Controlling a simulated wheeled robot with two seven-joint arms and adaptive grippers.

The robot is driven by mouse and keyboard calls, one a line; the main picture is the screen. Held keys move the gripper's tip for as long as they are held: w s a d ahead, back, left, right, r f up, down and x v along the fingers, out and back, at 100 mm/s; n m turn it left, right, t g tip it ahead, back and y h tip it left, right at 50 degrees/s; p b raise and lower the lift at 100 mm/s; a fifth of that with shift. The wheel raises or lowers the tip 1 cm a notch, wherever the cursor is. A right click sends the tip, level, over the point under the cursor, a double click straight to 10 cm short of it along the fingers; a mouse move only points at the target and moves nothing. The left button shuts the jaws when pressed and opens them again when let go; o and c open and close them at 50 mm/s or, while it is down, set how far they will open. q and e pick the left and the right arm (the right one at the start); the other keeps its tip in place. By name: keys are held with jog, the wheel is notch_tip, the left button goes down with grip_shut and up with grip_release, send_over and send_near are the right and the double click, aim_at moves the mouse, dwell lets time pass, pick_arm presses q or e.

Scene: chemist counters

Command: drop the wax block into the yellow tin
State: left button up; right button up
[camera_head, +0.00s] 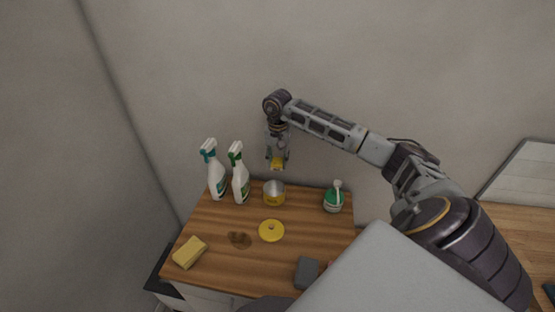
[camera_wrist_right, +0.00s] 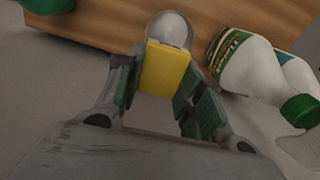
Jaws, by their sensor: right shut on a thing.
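The yellow wax block (camera_head: 277,163) is held between the fingers of my right gripper (camera_head: 277,155), in the air above the back of the counter. In the right wrist view the yellow block (camera_wrist_right: 165,68) sits between the two fingers (camera_wrist_right: 158,88), which are shut on it. My left gripper is not in view.
Two spray bottles (camera_head: 216,178) (camera_head: 241,182) stand left of the tin. A green and white bottle (camera_head: 334,199) stands to its right.

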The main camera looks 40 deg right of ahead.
jog(key=shift+f+b, duration=0.4)
jog(key=shift+f, duration=0.55)
jog(key=shift+f+b, duration=0.8)
jog(key=shift+f, duration=1.15)
jog(key=o, duration=1.1)
notch_tip(320, 180, up, 12)
send_over(278, 161)
jog(key=shift+w+d, duration=0.1)
jog(key=shift+w, duration=0.05)
